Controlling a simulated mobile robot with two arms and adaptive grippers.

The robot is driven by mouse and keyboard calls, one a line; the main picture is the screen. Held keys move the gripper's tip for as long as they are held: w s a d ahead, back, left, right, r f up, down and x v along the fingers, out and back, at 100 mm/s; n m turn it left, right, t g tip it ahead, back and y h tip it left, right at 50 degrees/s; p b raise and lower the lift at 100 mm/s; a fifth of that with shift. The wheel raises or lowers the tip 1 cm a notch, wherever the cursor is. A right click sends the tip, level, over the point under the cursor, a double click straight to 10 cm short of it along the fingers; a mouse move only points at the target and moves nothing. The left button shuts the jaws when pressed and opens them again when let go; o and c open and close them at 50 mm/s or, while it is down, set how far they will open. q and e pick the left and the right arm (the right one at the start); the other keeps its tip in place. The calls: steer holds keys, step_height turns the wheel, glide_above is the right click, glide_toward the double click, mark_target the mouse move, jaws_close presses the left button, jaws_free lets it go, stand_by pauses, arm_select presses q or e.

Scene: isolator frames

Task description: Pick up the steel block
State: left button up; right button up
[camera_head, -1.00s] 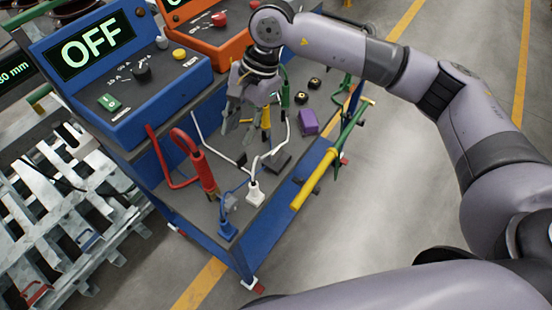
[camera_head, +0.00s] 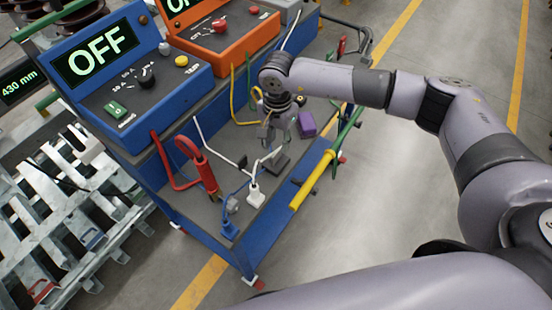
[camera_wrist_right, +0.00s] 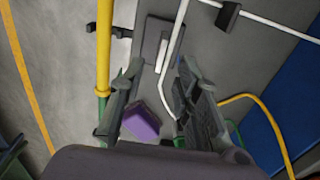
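A small grey block (camera_head: 232,204), possibly the steel block, sits near the blue plug at the cart's near end. A dark grey flat block (camera_head: 281,162) lies on the cart top just below my right gripper (camera_head: 281,140) in the head view. It also shows in the right wrist view (camera_wrist_right: 150,47), with a pale bar across it. I cannot tell for sure which one is the steel block. My right gripper (camera_wrist_right: 158,78) is open and empty, fingers pointing toward the dark block. A purple block (camera_head: 307,124) is beside the gripper; it shows between the finger bases in the wrist view (camera_wrist_right: 141,122). My left gripper is not in view.
The blue cart carries a blue box reading OFF (camera_head: 135,75) and an orange box (camera_head: 225,40). A red clamp (camera_head: 203,165), a white plug (camera_head: 256,194) and several cables lie around. A yellow-green pole (camera_head: 312,180) runs along the right edge. Open floor is to the right.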

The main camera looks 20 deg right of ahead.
mark_target(276, 152)
steer(key=f, duration=0.1)
steer(key=f+p, duration=0.2)
steer(key=f, duration=0.1)
steer(key=shift+s+a, duration=0.25)
steer(key=shift+f, duration=0.7)
steer(key=shift+c, duration=0.5)
jaws_close()
steer(key=shift+w+r, duration=0.15)
